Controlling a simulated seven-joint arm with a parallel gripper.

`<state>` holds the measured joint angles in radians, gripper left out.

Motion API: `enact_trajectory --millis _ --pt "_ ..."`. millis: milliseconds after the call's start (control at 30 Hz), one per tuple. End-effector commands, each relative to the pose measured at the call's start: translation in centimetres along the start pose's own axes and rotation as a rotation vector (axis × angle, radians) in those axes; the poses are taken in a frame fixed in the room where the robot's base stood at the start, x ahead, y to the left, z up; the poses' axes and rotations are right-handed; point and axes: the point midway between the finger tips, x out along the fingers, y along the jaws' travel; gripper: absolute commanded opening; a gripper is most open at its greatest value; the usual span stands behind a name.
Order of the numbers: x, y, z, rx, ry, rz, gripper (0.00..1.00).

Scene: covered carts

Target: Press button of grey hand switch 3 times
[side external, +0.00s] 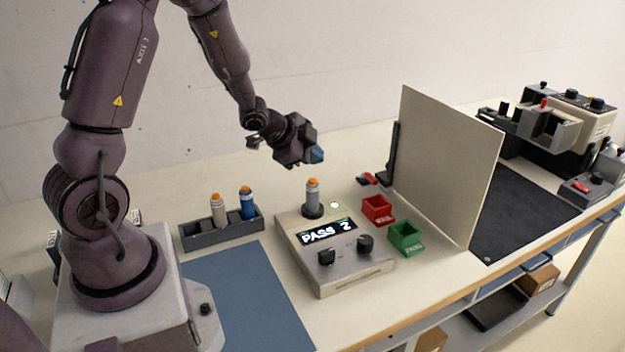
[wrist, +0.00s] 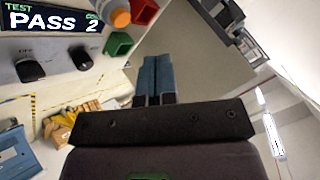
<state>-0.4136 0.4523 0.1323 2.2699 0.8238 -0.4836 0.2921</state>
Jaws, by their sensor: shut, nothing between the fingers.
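The grey hand switch (side external: 313,196) stands upright in a dark socket on top of the tester box (side external: 350,279), its orange button facing up. In the wrist view its orange button (wrist: 120,17) shows near the top edge, with part of the grey body beside it. The closed fingers (wrist: 156,78) also show in the wrist view, apart from the button.
A dark rack (side external: 222,232) at left holds a beige hand switch (side external: 218,209) and a blue one (side external: 247,203). A red bin (side external: 377,209) and a green bin (side external: 406,238) stand right of the tester. A tall upright panel (side external: 450,165) stands farther right. The blue mat (side external: 243,295) is clear.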

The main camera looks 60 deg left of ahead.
Motion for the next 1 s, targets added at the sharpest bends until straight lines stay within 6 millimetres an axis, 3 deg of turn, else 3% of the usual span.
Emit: enact_trajectory --millis 300,1000 --pt "-1.8 -1.3 -1.2 -0.001 0.0 -0.001 0.0" --pt "-1.8 -1.3 -1.3 0.0 0.0 0.0 0.0"
